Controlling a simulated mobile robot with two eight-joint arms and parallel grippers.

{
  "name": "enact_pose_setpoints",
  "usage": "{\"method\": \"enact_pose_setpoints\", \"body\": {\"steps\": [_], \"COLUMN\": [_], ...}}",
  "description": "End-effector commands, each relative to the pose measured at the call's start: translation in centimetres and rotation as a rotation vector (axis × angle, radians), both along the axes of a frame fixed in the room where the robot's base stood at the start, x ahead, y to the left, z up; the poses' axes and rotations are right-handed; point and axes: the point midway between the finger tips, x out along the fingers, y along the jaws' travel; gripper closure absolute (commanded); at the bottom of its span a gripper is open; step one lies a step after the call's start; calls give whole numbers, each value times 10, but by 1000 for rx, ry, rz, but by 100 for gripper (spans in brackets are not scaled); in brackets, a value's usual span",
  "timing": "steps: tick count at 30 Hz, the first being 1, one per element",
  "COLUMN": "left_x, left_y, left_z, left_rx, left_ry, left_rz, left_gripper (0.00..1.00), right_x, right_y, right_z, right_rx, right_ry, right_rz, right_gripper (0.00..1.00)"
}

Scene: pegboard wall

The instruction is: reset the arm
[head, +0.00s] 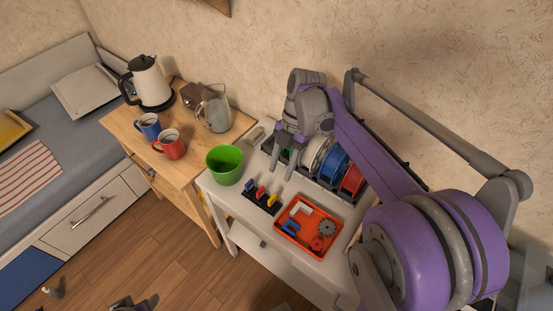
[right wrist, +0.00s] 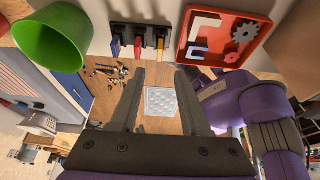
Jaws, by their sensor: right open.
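My right arm (head: 375,150), purple and grey, reaches in from the right of the head view, over the white table. Its gripper (head: 281,168) points down between the spool rack and the small block holder. In the right wrist view the two fingers (right wrist: 160,75) are apart with nothing between them.
On the white table (head: 215,190) are a green cup (head: 225,165), a black holder with coloured pieces (head: 262,197), an orange tray (head: 307,228) of parts and a rack of spools (head: 333,163). A wooden cabinet (head: 195,150) with a kettle (head: 148,82) and mugs stands left.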

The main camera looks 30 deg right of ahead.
Motion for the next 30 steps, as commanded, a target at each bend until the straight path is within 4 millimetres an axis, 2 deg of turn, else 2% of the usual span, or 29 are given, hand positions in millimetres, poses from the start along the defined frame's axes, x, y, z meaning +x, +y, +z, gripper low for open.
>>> {"method": "enact_pose_setpoints", "body": {"steps": [7,11,14,21,26,30], "left_x": [0,1,2,5,8,10], "left_y": [0,0,0,0,0,0], "left_z": [0,4,9,24,34,42], "left_rx": [0,0,0,0,0,0], "left_ry": [0,-1,-3,-10,-15,-19], "left_rz": [0,0,0,0,0,0], "left_gripper": [50,50,50,50,50,50], "right_x": [-1,-8,-20,-58,-82,-98], "right_y": [1,9,20,46,58,65], "right_z": [0,2,4,3,-3,-9], "right_rx": [-3,-45,-114,-233,-204,-107], "right_ry": [0,12,24,-1,-42,-65], "right_rz": [-7,-105,-286,-895,-1305,-1622], "right_gripper": [54,54,54,54,54,54]}}
